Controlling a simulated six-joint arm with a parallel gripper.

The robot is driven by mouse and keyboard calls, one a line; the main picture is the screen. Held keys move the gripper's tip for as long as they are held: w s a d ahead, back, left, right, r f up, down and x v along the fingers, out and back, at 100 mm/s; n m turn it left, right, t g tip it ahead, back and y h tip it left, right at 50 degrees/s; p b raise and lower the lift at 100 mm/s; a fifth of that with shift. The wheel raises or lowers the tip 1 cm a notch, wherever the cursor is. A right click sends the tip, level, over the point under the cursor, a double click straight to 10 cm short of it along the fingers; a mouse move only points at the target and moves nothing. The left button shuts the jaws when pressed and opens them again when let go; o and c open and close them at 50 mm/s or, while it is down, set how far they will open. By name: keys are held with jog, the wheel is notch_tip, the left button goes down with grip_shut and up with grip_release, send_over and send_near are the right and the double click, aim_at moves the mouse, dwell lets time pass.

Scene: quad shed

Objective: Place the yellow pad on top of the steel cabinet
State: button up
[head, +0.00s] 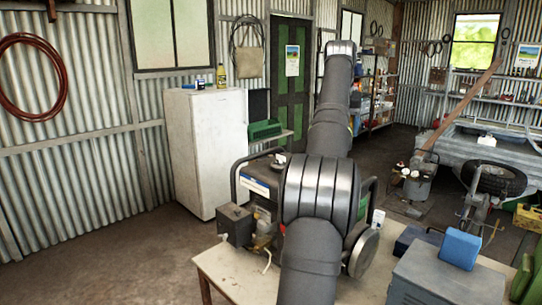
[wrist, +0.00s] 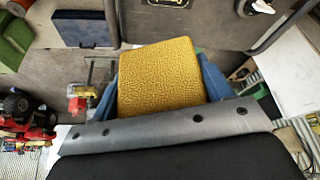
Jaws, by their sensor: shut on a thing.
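The yellow pad (wrist: 158,78) is a textured block, held between the two blue fingers of my gripper (wrist: 163,80) in the wrist view. My gripper is shut on it, with one finger at each side. In the head view my arm hides the gripper and pad. A grey metal box (head: 440,284) stands on the bench at the lower right, with a blue block (head: 460,248) on top. A tall pale cabinet (head: 208,150) stands against the left wall with small items on top. I cannot tell which of these two is the steel cabinet.
A framed machine (head: 258,187) stands beside my arm on the pale bench (head: 240,272). A green bin (head: 265,129) sits on a shelf behind. In the wrist view a red toy-like vehicle (wrist: 28,122) is at left and a blue case (wrist: 86,28) at upper left. Open floor lies at left.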

jog(key=a+f, duration=0.3)
jog(key=a, duration=0.2)
jog(key=a+f, duration=0.3)
jog(key=a, duration=0.3)
jog(key=a+f, duration=0.3)
jog(key=a, duration=0.3)
jog(key=shift+w+a+f, duration=0.15)
jog(key=shift+w+f, duration=0.1)
jog(key=shift+f, duration=0.1)
jog(key=s+a+f+m, duration=0.1)
jog(key=s+a+f, duration=0.3)
jog(key=a+f, duration=0.4)
jog(key=s+a+f, duration=0.4)
jog(key=a+f, duration=0.2)
jog(key=f, duration=0.4)
jog(key=shift+s+d+f+n+y, duration=0.3)
jog(key=shift+s+d+f+n, duration=0.65)
jog(key=shift+d+f, duration=1.4)
jog(key=shift+s+d+f+n+y, duration=0.3)
jog(key=shift+s+d+f+n, duration=1)
jog(key=shift+f, duration=1.75)
jog(key=shift+s+d+f+n+y, duration=0.4)
jog(key=shift+s+d+f, duration=0.3)
jog(key=shift+d+f, duration=1.8)
jog(key=shift+a+f, duration=0.15)
jog(key=shift+a, duration=0.1)
